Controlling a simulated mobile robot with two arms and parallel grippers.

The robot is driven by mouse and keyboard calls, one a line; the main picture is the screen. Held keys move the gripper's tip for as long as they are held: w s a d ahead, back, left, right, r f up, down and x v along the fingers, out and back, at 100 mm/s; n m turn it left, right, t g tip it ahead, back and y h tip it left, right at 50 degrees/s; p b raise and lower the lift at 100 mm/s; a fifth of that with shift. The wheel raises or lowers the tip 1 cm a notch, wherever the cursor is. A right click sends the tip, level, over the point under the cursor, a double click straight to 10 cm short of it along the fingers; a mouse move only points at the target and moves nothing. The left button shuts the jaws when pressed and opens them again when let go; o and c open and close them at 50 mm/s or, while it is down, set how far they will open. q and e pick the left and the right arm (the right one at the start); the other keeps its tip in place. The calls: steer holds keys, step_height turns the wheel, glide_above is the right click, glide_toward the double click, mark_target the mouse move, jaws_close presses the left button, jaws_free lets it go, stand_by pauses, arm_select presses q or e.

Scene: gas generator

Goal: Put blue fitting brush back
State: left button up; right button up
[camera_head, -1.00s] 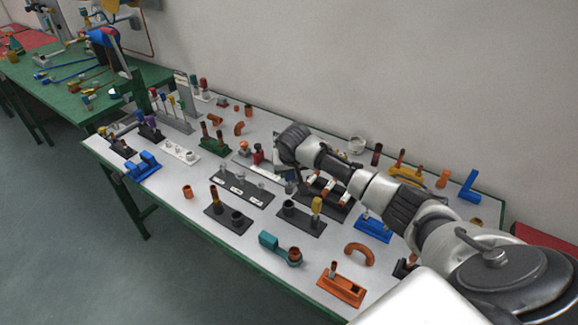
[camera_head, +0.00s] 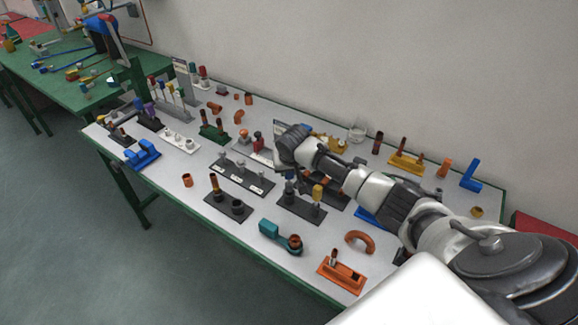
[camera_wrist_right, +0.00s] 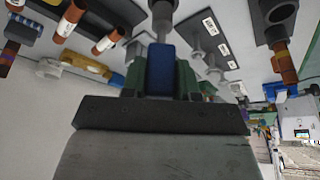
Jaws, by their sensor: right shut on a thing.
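The blue fitting brush (camera_wrist_right: 160,70) is in my right gripper. In the right wrist view its blue handle sits between the green finger pads, and its grey shank points away from the gripper. In the head view my right gripper (camera_head: 288,174) is over the dark two-socket holder (camera_head: 300,208). The brush hangs at the holder's left socket. I cannot tell whether the held brush's tip is inside the socket. My left gripper is not in view.
Other stands crowd around: a dark stand (camera_head: 228,208) with a copper piece at left, a grey stand (camera_head: 243,177) behind it, a teal fitting (camera_head: 270,229) and an orange holder (camera_head: 342,276) in front. Bare white table shows between the stands.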

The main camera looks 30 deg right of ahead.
mark_target(289, 179)
steer(key=shift+p, duration=0.75)
stand_by(0.8)
steer(key=shift+f, duration=0.2)
stand_by(0.4)
steer(key=shift+f+b, duration=1.65)
steer(key=shift+f, duration=0.85)
steer(key=o, duration=0.9)
steer(key=shift+o, duration=0.2)
steer(key=shift+r, duration=0.15)
